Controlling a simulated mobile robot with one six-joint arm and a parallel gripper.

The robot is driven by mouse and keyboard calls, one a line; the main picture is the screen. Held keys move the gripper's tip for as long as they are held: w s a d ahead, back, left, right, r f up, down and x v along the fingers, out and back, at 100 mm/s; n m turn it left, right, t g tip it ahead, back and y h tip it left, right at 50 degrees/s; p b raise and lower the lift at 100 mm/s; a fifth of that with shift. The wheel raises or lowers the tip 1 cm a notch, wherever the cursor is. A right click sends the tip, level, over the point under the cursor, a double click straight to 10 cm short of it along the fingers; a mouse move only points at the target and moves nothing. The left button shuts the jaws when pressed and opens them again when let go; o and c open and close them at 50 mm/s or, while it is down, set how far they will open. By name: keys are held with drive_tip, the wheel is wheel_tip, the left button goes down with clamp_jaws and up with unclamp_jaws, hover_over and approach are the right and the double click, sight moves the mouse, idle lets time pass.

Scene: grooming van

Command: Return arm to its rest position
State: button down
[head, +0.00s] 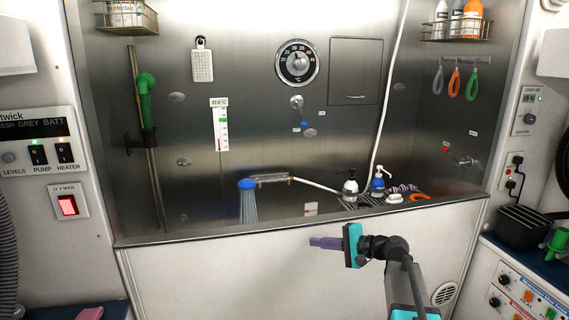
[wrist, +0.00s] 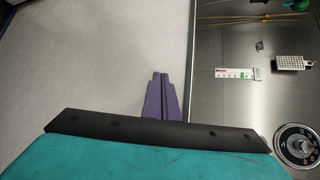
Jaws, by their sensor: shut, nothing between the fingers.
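My gripper (head: 325,242) is in front of the white front panel of the tub in the head view, a little below the tub's rim. Its purple fingers point left, and they are shut with nothing between them. In the wrist view the purple fingers (wrist: 161,98) lie side by side, with the pale tub panel on the left and the steel back wall on the right. My arm (head: 400,275) rises from the bottom edge of the head view and bends left at the wrist. The gripper touches nothing that I can see.
The tub rim (head: 300,228) runs behind and above my gripper. A shower head (head: 246,185) sprays water inside the tub. Two pump bottles (head: 350,186) (head: 377,181) stand by the rim at the right. A counter with a control panel (head: 520,300) is at the right. Space left of the gripper is clear.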

drive_tip(key=s+a+f+n+g+h, duration=0.1)
drive_tip(key=s+a+f+g, duration=0.1)
drive_tip(key=s+f, duration=0.85)
drive_tip(key=s+a+f+g+h, duration=0.25)
drive_tip(key=s+f, duration=0.25)
drive_tip(key=f, duration=1)
drive_tip(key=s+a+f+n+g+h, duration=0.1)
drive_tip(key=s+a+f+g, duration=0.2)
drive_tip(key=s+f, duration=0.7)
drive_tip(key=s+d+f+n+g+h, duration=0.1)
drive_tip(key=s+d+f+g+h, duration=0.1)
drive_tip(key=s+f, duration=0.6)
drive_tip(key=s+d+f+n+g+h, duration=0.2)
drive_tip(key=s+f, duration=0.5)
drive_tip(key=s, duration=0.2)
drive_tip(key=s+d+f+n+g+h, duration=0.1)
drive_tip(key=s+d+n+h, duration=0.3)
drive_tip(key=s+d, duration=0.4)
drive_tip(key=shift+d+f+g, duration=0.35)
drive_tip(key=shift+d+f, duration=0.2)
drive_tip(key=shift+d, duration=0.15)
